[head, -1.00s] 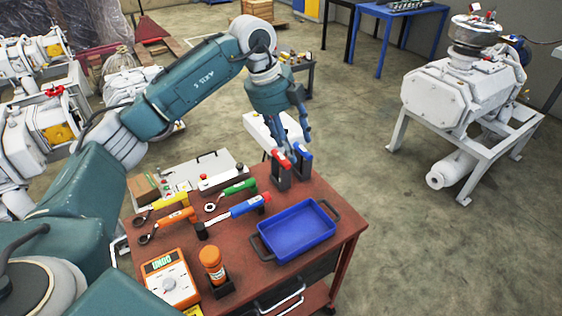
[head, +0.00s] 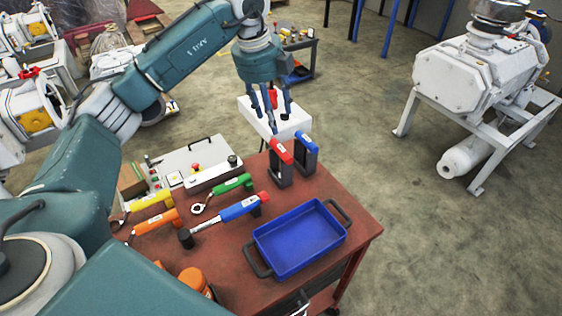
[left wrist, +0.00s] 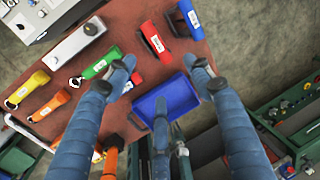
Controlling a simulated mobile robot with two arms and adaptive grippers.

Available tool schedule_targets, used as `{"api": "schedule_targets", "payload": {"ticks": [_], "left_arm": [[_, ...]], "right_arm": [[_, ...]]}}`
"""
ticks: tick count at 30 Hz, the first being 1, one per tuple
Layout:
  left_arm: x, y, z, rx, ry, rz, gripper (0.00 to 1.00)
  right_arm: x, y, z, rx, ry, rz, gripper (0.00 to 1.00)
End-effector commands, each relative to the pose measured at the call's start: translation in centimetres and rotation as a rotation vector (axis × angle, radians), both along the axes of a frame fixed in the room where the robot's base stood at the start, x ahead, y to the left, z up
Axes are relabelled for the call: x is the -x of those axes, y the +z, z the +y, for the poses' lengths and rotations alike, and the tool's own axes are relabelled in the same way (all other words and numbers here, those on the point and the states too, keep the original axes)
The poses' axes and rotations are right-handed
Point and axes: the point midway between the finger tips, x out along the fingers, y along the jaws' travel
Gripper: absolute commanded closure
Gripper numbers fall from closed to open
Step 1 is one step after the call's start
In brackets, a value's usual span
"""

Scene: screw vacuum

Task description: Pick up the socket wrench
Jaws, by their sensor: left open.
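A tool with a blue handle, a red end and a black socket-like head (head: 228,209), which looks like the socket wrench, lies on the red-brown table. Its red end (left wrist: 137,78) shows in the left wrist view; a finger hides much of the rest. Ratchet-type wrenches with green (head: 232,185), orange (head: 157,222) and yellow (head: 152,199) handles lie beside it. My left gripper (head: 270,112) is open and empty, fingers pointing down, above and behind the tools; its spread fingers (left wrist: 156,72) also show in the left wrist view. My right gripper is not seen.
A blue tray (head: 298,240) stands at the table's right front. Red-handled (head: 280,152) and blue-handled (head: 306,143) tools stand in black holders at the back. A white box with a black handle (head: 190,160) is behind the table. An orange bottle (head: 195,278) is near the front.

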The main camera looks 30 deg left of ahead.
Motion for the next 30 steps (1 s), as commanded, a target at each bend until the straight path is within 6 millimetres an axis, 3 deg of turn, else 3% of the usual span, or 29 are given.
{"api": "schedule_targets", "payload": {"ticks": [1,7,13,22,30], "left_arm": [[0.0,-1.3,0.0,0.000,0.000,0.000,0.47],[0.0,-2.8,0.0,0.000,0.000,0.000,0.47],[-0.3,-5.2,-0.3,0.000,0.000,0.004,0.47],[-0.9,-8.3,-0.5,0.000,0.000,0.002,0.47],[-1.5,-11.8,-0.3,0.001,0.000,0.004,0.47]], "right_arm": [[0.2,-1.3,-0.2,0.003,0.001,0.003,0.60],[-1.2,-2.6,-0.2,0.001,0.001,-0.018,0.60],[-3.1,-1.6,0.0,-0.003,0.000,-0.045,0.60],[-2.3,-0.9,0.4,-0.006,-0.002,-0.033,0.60],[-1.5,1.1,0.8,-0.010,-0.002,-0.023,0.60]]}}
